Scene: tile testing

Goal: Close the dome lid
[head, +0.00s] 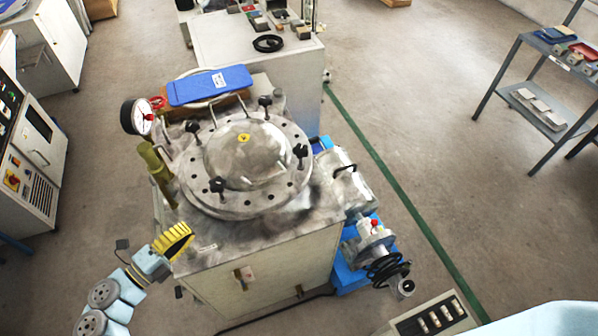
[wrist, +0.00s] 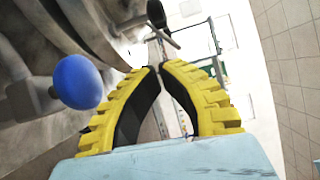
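The grey metal dome lid (head: 238,168) sits on top of the machine in the head view. It appears to lie level on its round flange (head: 215,202); whether any gap is left under its rim cannot be told. Several black clamp knobs stand around it. My gripper (head: 188,230), with yellow ribbed fingers, is at the machine's front left corner, apart from the lid. In the wrist view my gripper (wrist: 160,68) has its fingertips together with nothing between them. A blue ball knob (wrist: 78,82) on a metal part is just left of the fingers there.
A pressure gauge (head: 136,116) and an olive cylinder (head: 156,162) rise at the machine's left side. A blue case (head: 210,85) lies behind the lid. A valve fitting (head: 372,240) sticks out at right. A shelf rack (head: 545,85) stands far right; the floor between is open.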

